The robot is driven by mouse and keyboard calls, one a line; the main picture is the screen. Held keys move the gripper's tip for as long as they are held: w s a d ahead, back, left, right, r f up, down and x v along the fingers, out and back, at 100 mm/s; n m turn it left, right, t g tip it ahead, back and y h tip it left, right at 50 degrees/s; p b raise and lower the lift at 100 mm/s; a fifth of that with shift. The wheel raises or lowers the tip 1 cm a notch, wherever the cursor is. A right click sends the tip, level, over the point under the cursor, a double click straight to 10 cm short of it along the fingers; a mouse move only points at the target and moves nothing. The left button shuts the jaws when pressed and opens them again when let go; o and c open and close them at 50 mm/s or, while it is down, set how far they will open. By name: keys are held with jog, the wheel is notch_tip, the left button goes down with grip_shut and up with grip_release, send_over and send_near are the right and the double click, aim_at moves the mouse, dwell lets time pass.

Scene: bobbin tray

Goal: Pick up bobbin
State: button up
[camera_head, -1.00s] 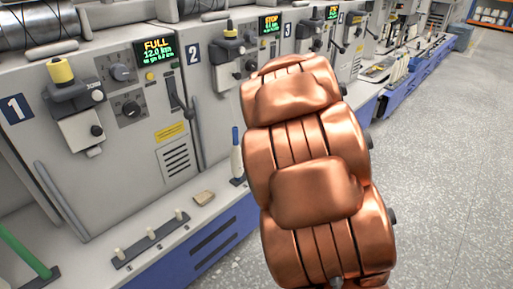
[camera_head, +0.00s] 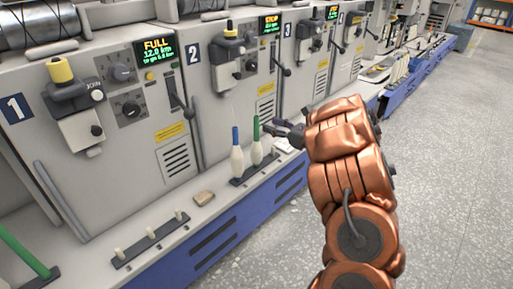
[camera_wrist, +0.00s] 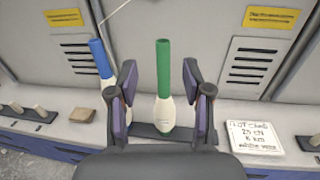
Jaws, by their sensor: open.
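A bobbin with a green tube and white yarn (camera_head: 257,152) stands upright on a dark peg strip (camera_head: 240,182) on the machine ledge. Beside it, to the left, stands a bobbin with a blue tube and white yarn (camera_head: 237,157). In the wrist view the green bobbin (camera_wrist: 164,85) shows between the two fingers of my open gripper (camera_wrist: 160,95), with room on both sides. The blue bobbin (camera_wrist: 102,62) is left of the left finger, which partly hides it. In the head view my gripper (camera_head: 280,128) is just right of the green bobbin.
A beige block (camera_head: 204,198) and a strip with short pegs (camera_head: 150,240) lie left on the ledge. A card with writing (camera_wrist: 250,131) lies right of the bobbins. Machine fronts with knobs and levers (camera_head: 178,95) rise behind. The floor (camera_head: 440,170) is clear.

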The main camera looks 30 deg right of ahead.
aim_at(256, 116)
jog(key=shift+w+a+f, duration=0.1)
jog(key=shift+w+a, duration=0.35)
jog(key=shift+w, duration=0.2)
jog(key=shift+d+b+x, duration=0.2)
jog(key=shift+b+x, duration=0.3)
jog(key=shift+x, duration=1.05)
jog(key=shift+d+b+x, duration=0.15)
jog(key=shift+b+x, duration=0.35)
jog(key=shift+x, duration=1)
jog(key=shift+w+r, duration=0.15)
jog(key=shift+r, duration=0.05)
grip_shut()
